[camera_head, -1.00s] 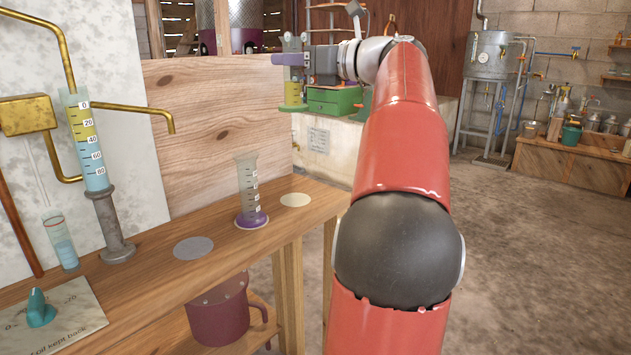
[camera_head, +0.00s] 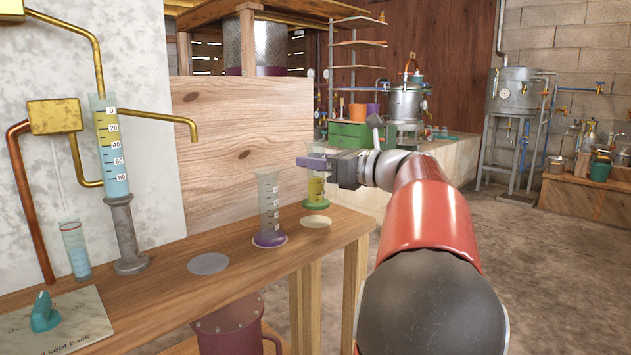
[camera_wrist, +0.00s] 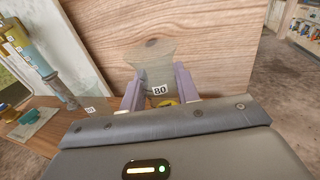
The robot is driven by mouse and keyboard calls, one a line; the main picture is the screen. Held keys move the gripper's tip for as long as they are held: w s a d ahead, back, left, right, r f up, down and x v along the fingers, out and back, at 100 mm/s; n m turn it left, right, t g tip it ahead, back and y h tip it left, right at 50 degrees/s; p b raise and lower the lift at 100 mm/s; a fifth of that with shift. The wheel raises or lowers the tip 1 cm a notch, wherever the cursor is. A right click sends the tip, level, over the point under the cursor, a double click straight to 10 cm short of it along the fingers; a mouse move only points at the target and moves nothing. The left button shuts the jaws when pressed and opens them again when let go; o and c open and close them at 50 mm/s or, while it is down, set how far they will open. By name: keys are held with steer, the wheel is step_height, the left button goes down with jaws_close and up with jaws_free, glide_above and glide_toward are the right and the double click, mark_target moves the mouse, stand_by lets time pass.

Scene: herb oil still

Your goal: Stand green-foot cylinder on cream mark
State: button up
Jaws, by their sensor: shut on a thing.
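The green-foot cylinder (camera_head: 317,188) is clear, with yellow liquid low in it and a green foot. My gripper (camera_head: 310,161) is shut on its upper part and holds it upright. The cream mark (camera_head: 316,221) is a pale disc near the bench's right end. In the head view the green foot shows just above the mark; a gap shows between them, and how high the foot hangs is hard to tell. In the wrist view the cylinder (camera_wrist: 151,68) stands between the two purple fingers, its "80" label showing.
A purple-foot cylinder (camera_head: 269,209) stands on the bench (camera_head: 165,302) just left of the cream mark. A grey mark (camera_head: 208,264) is bare further left. A wooden board (camera_head: 240,120) rises behind. A grey-based measuring tube (camera_head: 120,215) stands at left under brass pipes.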

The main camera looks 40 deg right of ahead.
mark_target(323, 178)
steer(key=shift+f+b, duration=0.3)
steer(key=shift+f, duration=1.4)
steer(key=shift+f, duration=0.15)
steer(key=o, duration=1)
steer(key=shift+s+d, duration=0.1)
steer(key=v, duration=1.2)
